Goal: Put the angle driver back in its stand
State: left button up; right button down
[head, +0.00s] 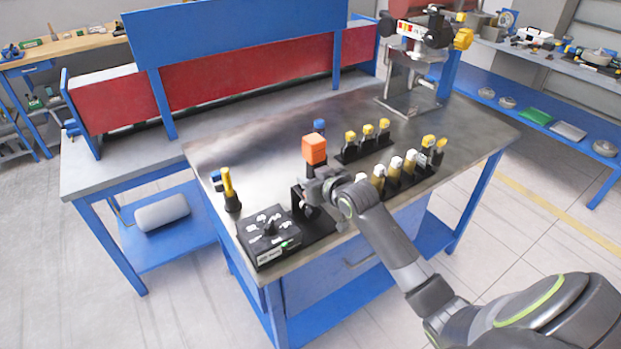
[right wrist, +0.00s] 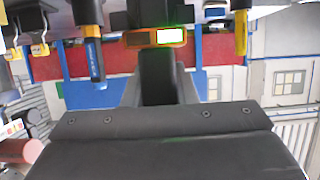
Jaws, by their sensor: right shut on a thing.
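The angle driver (head: 314,148) appears to be the tool with an orange block on top and a dark body below. My right gripper (head: 318,188) is shut on its dark body, above the front part of the steel bench. The jaws' contact is mostly hidden by the gripper. The black stand (head: 318,228), a base with an upright plate, is just below the gripper. I cannot tell whether driver and stand touch. In the right wrist view a dark bar and an orange and green-lit piece (right wrist: 155,37) lie ahead of the gripper. My left gripper is out of view.
A black control box (head: 268,238) is left of the stand, with a yellow-handled tool (head: 228,185) behind it. Racks of yellow- and white-topped tools (head: 395,175) stand close to the right. A clamp fixture (head: 410,85) is at the far right corner. The bench's left rear is clear.

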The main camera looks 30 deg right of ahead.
dwell(0.3)
jog(key=c, duration=1.1)
grip_release()
jog(key=shift+s+a, duration=0.1)
jog(key=shift+f, duration=0.35)
jog(key=v, duration=0.8)
jog(key=b+v, duration=0.1)
jog(key=v, duration=0.8)
jog(key=shift+s+r+b, duration=0.2)
jog(key=shift+r+b, duration=0.1)
jog(key=shift+r, duration=0.05)
